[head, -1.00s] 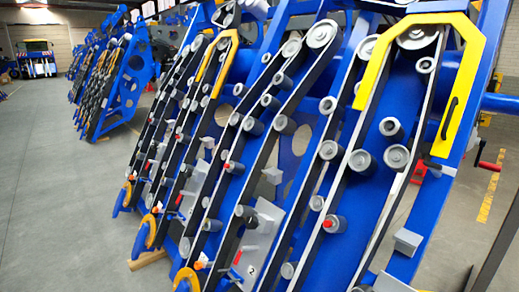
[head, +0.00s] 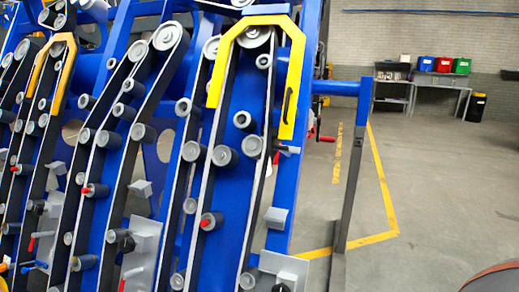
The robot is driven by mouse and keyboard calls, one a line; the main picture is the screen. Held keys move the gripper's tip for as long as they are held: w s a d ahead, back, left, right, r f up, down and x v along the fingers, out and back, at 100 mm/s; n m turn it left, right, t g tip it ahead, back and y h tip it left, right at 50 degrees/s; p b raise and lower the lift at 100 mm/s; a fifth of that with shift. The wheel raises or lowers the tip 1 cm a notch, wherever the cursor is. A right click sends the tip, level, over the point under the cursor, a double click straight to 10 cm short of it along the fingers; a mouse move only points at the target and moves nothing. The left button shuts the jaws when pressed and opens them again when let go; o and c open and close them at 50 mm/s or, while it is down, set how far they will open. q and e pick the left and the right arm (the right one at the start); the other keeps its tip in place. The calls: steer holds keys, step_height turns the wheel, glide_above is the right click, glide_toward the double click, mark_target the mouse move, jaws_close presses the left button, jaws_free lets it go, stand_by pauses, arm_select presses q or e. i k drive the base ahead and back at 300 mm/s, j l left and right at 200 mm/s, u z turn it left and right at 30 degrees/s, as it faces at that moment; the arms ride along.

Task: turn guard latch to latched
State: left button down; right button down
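The yellow guard (head: 256,21) arches over the top pulley of the nearest blue harvester row unit in the head view. A black handle (head: 288,104) is on its right leg. A small grey and dark latch-like part (head: 288,150) sits just below the lower end of that leg, with a small red piece at its left. It is too small to tell which way the latch is turned. Neither of my grippers is in view.
More blue row units with belts and rollers fill the left. A blue beam (head: 338,88) and dark post (head: 350,165) stand right of the guard. The floor (head: 440,180) at right is open. A grey table (head: 440,82) with coloured bins is at the back.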

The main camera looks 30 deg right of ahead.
mark_target(284, 148)
steer(key=l+z, duration=0.15)
steer(key=l, duration=1.55)
